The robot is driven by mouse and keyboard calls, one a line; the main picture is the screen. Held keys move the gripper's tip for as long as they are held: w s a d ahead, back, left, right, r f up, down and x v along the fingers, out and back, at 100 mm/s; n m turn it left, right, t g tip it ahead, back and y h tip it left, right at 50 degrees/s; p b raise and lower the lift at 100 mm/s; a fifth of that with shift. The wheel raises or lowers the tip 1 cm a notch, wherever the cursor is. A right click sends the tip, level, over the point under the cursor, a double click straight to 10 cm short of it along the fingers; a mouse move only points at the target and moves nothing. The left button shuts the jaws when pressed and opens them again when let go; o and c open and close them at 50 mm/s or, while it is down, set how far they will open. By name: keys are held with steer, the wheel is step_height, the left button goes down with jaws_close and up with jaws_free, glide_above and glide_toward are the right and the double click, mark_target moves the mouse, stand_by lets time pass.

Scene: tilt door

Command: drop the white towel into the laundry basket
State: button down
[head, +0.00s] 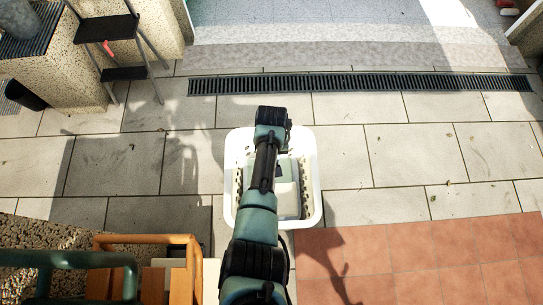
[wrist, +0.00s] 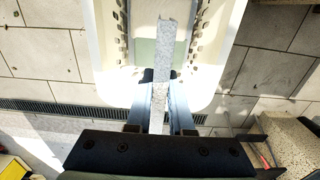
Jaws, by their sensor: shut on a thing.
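The white laundry basket (head: 316,180) stands on the paving in the middle of the head view. My arm reaches over it and hides much of its inside. In the wrist view the basket (wrist: 227,45) fills the upper middle, with rows of holes in its walls. My gripper (wrist: 162,82) is shut on the white towel (wrist: 172,50), a thin, speckled pale strip seen edge-on between the fingers. The towel's far end overlaps the basket's opening in the picture. I cannot tell its height above the basket. The towel cannot be made out clearly in the head view.
A dark step stool (head: 110,30) stands by a stone planter (head: 60,65) at the upper left. A drain grate (head: 360,83) crosses the paving behind the basket. An orange-framed wooden chair (head: 150,240) is at the lower left. Paving right of the basket is clear.

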steer(key=c, duration=0.7)
jaws_free()
steer(key=shift+r, duration=0.15)
step_height(320, 180, up, 13)
steer(key=shift+f+p, duration=0.1)
steer(key=shift+p, duration=1)
